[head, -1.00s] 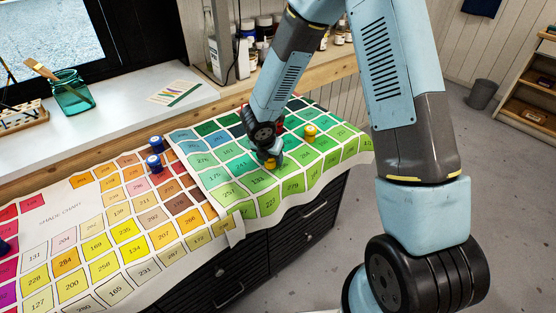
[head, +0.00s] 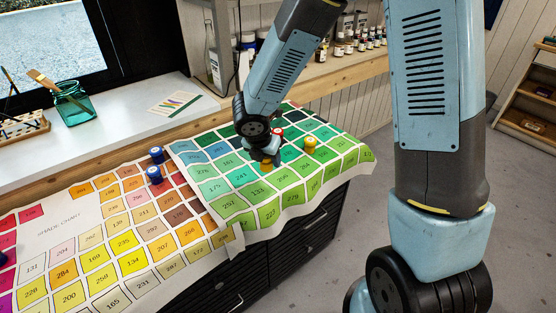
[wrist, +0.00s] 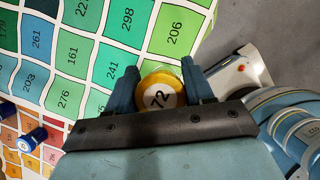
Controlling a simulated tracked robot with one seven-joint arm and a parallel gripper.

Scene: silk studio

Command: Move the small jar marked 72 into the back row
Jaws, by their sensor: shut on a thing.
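The small jar marked 72 (wrist: 160,91) has a yellow body and a white lid label with the number. In the wrist view it sits between the two fingers of my gripper (wrist: 162,82), which is shut on it. In the head view my gripper (head: 265,158) points down over the green part of the shade chart (head: 262,218), with a bit of the yellow jar showing under it. I cannot tell whether the jar touches the chart. Another yellow jar (head: 310,143) stands to the right, and a red-topped jar (head: 277,132) stands just behind my gripper.
Two blue-topped jars (head: 155,174) stand on the orange and brown patches to the left; they also show in the wrist view (wrist: 33,136). Several small paint jars (head: 350,46) line the shelf at the back. A teal glass jar (head: 73,104) with brushes stands on the windowsill.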

